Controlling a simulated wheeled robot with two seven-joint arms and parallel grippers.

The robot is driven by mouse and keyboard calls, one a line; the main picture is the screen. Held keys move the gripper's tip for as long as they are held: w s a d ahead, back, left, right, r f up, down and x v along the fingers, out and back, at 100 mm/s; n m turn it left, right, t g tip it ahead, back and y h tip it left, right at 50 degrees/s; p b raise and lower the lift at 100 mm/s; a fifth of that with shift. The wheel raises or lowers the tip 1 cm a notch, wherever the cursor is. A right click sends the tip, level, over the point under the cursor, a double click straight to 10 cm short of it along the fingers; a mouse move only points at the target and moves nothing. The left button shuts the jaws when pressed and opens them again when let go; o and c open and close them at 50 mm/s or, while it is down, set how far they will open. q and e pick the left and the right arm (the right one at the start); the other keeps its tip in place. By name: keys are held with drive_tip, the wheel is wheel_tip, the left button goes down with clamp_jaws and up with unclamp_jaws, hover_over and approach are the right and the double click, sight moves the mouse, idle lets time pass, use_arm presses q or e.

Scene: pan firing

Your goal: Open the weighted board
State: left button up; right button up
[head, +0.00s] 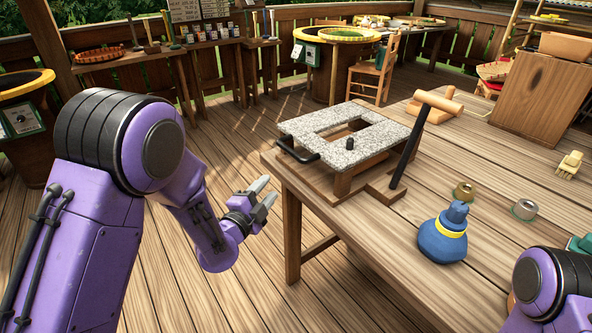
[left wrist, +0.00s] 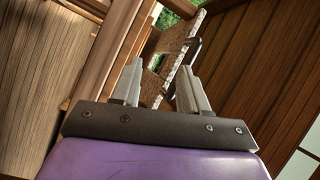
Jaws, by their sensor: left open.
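The weighted board is a speckled grey stone slab (head: 385,140) with a rectangular opening, lying flat on a wooden base at the table's near left corner. A black handle (head: 297,151) sticks out from its left edge, and a small dark knob (head: 351,144) stands on its top. My left gripper (head: 266,192) is open and empty, left of the table and short of the handle, not touching it. In the left wrist view the slab (left wrist: 182,52) shows edge-on beyond the open fingers (left wrist: 155,88). My right gripper is out of view; only part of my right arm shows.
A wooden mallet with a black handle (head: 407,154) stands right of the board. A wooden box (head: 541,98) is at the back right. Floor beside the table is clear.

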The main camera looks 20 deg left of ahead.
sight(288, 153)
use_arm(q)
drive_tip(key=w+d+r+m+h+p, duration=0.1)
drive_tip(key=w+d+r+m, duration=0.1)
drive_tip(key=w, duration=0.4)
drive_tip(key=w+d+r+m+t+h+p, duration=0.1)
drive_tip(key=w+d+r+m, duration=0.1)
drive_tip(key=w+r, duration=0.2)
drive_tip(key=shift+w+r, duration=0.35)
drive_tip(key=shift+w, duration=0.6)
drive_tip(key=c, duration=0.8)
drive_tip(key=shift+r, duration=0.1)
clamp_jaws()
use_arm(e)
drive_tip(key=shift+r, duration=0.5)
